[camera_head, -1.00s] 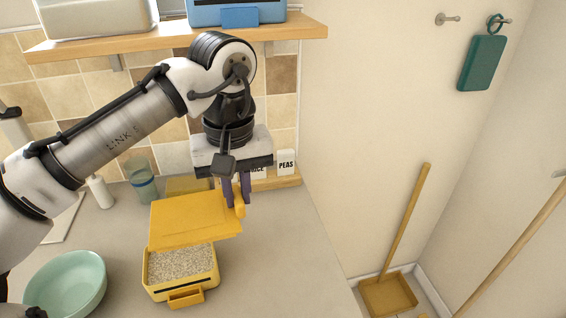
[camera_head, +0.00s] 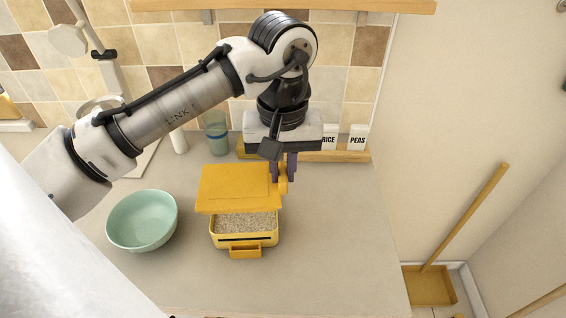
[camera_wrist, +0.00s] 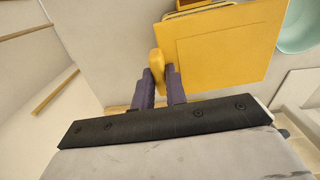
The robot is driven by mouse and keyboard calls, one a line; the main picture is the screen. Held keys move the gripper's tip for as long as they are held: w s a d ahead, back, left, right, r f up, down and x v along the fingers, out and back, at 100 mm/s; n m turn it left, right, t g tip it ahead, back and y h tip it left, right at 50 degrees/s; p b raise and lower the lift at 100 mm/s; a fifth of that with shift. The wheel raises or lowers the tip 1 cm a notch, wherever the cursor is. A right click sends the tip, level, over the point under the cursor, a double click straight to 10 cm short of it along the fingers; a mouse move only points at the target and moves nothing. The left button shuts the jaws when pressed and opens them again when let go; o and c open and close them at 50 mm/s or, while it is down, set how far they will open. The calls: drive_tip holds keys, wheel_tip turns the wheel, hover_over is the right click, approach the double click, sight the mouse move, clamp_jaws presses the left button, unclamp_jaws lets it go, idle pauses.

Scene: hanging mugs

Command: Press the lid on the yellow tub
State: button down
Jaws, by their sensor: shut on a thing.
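The yellow tub (camera_head: 244,240) stands on the counter, filled with grey-beige grains (camera_head: 247,222), with a yellow tab at its front. The flat yellow lid (camera_head: 238,188) is over the back of the tub and leaves a front strip of grains open. I cannot tell whether it touches the rim. My gripper (camera_head: 284,182) is at the lid's right side, its purple fingers shut on a rounded yellow knob (camera_head: 283,183) at the lid's edge. In the wrist view, the knob (camera_wrist: 157,63) sits between the fingers beside the lid (camera_wrist: 225,45).
A mint bowl (camera_head: 142,220) stands left of the tub. A wooden rack (camera_head: 345,156) with RICE and PEAS packs and a blue-banded glass (camera_head: 216,132) stand behind. The counter right of the tub is clear. A shelf (camera_head: 285,6) hangs above.

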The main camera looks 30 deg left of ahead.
wheel_tip(320, 180, down, 7)
drive_tip(key=b, duration=0.3)
drive_tip(key=shift+b, duration=0.3)
drive_tip(key=shift+f+p, duration=0.4)
drive_tip(key=shift+f, duration=0.1)
idle(2.2)
drive_tip(key=c, duration=1)
unclamp_jaws()
drive_tip(key=shift+c, duration=0.2)
drive_tip(key=shift+r, duration=0.1)
wheel_tip(320, 180, up, 14)
drive_tip(key=shift+f, duration=0.15)
